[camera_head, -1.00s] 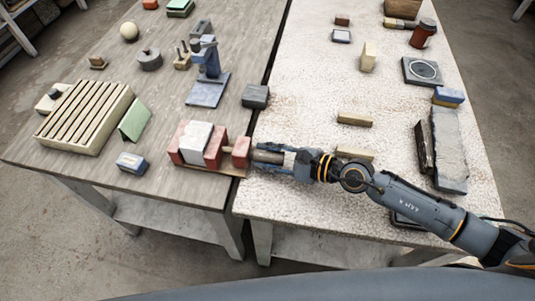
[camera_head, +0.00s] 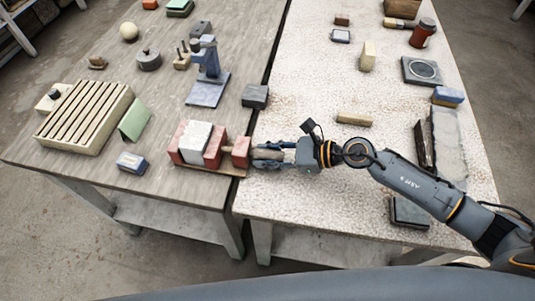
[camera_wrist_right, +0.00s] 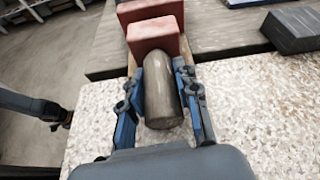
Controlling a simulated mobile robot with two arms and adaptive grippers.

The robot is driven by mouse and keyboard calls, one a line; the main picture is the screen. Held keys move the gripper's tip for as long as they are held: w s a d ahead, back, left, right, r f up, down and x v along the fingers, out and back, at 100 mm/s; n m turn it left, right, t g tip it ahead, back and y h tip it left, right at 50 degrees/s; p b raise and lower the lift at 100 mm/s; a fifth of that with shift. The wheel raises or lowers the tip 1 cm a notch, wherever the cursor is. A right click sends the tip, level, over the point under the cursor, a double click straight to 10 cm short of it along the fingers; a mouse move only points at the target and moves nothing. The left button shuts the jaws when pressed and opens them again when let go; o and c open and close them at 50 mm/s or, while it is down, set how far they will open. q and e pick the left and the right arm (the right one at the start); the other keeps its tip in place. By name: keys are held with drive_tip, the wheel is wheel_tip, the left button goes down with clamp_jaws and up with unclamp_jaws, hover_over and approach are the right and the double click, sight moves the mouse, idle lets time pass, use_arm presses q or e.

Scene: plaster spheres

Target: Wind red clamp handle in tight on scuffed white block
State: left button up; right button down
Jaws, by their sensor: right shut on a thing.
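The scuffed white block (camera_head: 196,136) sits upright between two red jaws of the clamp (camera_head: 213,151) near the front right of the left table. Whether both jaws touch it is unclear. A third red block (camera_head: 240,152) stands at the clamp's right end. The clamp's handle is a grey-brown cylinder (camera_wrist_right: 161,95) sticking out from the red end block towards me. My right gripper (camera_head: 268,152) is shut on this handle; in the right wrist view its blue-grey fingers (camera_wrist_right: 160,78) lie along both sides. My left gripper is out of view.
A dark grey block (camera_head: 255,96) lies behind the clamp, and a blue-white block (camera_head: 132,163) lies to its left. A slatted tray (camera_head: 85,115) and green wedge (camera_head: 135,120) stand farther left.

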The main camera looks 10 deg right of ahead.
drive_tip(key=shift+s+a+f, duration=0.1)
drive_tip(key=shift+s+f, duration=0.05)
drive_tip(key=c, duration=0.9)
unclamp_jaws()
drive_tip(key=shift+c, duration=0.2)
drive_tip(key=v, duration=1.2)
